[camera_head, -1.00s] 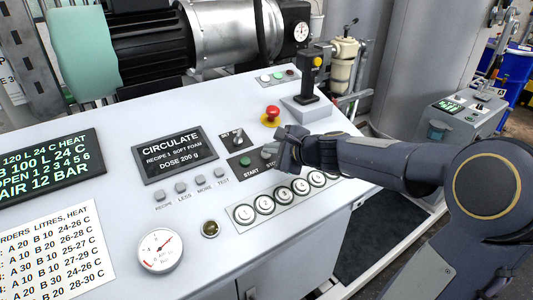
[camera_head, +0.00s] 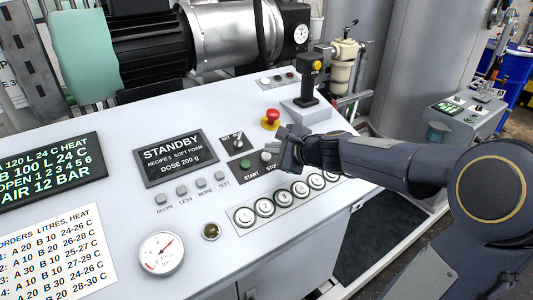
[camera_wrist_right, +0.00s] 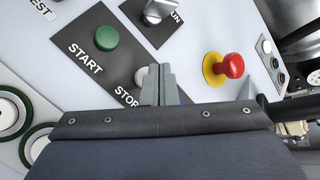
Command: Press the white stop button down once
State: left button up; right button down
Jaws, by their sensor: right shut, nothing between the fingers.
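The white stop button (camera_head: 266,157) sits on a dark plate marked START and STOP, right of the green start button (camera_head: 245,162). In the right wrist view the stop button (camera_wrist_right: 140,76) is partly hidden behind my fingers. My right gripper (camera_head: 281,150) is shut and empty, its tips just right of the stop button in the head view. In the right wrist view the shut fingertips (camera_wrist_right: 159,68) overlap the button's right side. I cannot tell whether they touch it. The display (camera_head: 174,157) reads STANDBY. My left gripper is not in view.
A red mushroom button (camera_head: 271,117) on a yellow base and a joystick (camera_head: 309,80) stand behind the gripper. A rotary switch (camera_head: 238,142) is behind the start button. A row of several round white buttons (camera_head: 283,198) lies in front. A gauge (camera_head: 162,253) sits at front left.

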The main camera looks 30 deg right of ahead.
jog(key=r+p, duration=0.1)
jog(key=s+r+p, duration=0.1)
jog(key=r, duration=0.1)
jog(key=r+p, duration=0.1)
jog(key=p, duration=0.1)
jog(key=shift+s+r, duration=0.3)
jog(key=shift+r, duration=0.1)
dwell(0.7)
jog(key=s+a+n+g+y, duration=0.2)
jog(key=s+a+n, duration=0.5)
jog(key=s+a+f+n+g, duration=0.1)
jog(key=s+f+n, duration=0.1)
jog(key=s+n, duration=0.3)
jog(key=s+a+f+n+g, duration=0.2)
jog(key=s+n, duration=0.3)
jog(key=s, duration=0.3)
jog(key=s+a+f+n+g+h, duration=0.1)
jog(key=s+a+f+n, duration=0.1)
jog(key=s+f+n, duration=0.2)
jog(key=s, duration=0.3)
jog(key=shift+s+f+n+g, duration=0.2)
jog(key=shift+f+n+g, duration=0.05)
jog(key=shift+n+g, duration=0.15)
